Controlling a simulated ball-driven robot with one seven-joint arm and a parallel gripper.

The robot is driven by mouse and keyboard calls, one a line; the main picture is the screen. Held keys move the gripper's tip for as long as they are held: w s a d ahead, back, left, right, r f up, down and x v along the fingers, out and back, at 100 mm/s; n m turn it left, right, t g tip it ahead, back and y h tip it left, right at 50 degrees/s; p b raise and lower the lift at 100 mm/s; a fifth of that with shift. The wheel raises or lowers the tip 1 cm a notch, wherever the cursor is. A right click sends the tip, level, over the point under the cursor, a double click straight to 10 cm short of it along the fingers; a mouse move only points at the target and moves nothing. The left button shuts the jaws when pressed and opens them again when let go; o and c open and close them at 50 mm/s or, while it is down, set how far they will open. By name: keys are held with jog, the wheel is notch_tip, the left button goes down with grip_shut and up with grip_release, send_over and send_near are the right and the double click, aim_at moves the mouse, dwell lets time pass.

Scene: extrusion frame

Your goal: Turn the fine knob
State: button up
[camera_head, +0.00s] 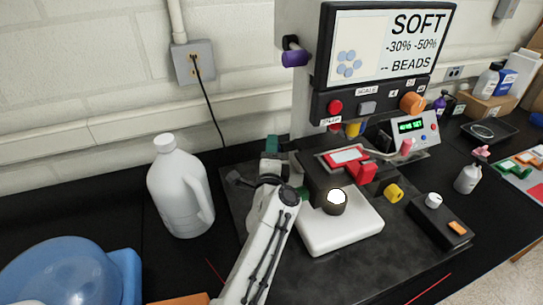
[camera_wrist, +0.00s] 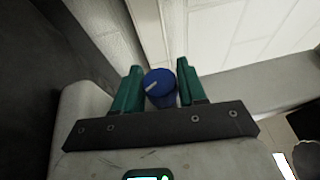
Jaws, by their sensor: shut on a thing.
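A blue knob (camera_wrist: 160,88) with a white pointer line stands between the two green fingers of my gripper (camera_wrist: 158,72) in the wrist view. My gripper is shut on it. The white line slants toward the lower left on the knob's face. I see no label on this knob. In the head view my gripper (camera_head: 272,148) is at the left side of the grey machine (camera_head: 305,70), above the dark base plate. The blue knob is hidden there.
A white jug (camera_head: 180,190) stands left of my arm. A purple knob (camera_head: 295,57), an orange knob (camera_head: 412,102) and a red button (camera_head: 335,107) are on the machine. A white-based device (camera_head: 340,230) is right of my arm. A black cord (camera_head: 212,110) hangs behind.

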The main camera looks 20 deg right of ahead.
jog(key=shift+d+f+m+t+h+b, duration=0.1)
jog(key=shift+f+m+t+h+b, duration=0.25)
jog(key=shift+b, duration=1.9)
jog(key=shift+m+t+h+b, duration=0.15)
jog(key=shift+t+b, duration=0.4)
jog(key=shift+b, duration=1.65)
jog(key=shift+r+b, duration=0.3)
jog(key=shift+b, duration=0.45)
jog(key=o, duration=1)
jog(key=shift+c, duration=0.2)
jog(key=shift+s, duration=0.1)
jog(key=r+b+v, duration=0.2)
jog(key=r+v, duration=0.1)
jog(key=v, duration=1.3)
jog(key=shift+s+a+b, duration=0.3)
jog(key=shift+s+b, duration=0.05)
jog(key=shift+s, duration=0.2)
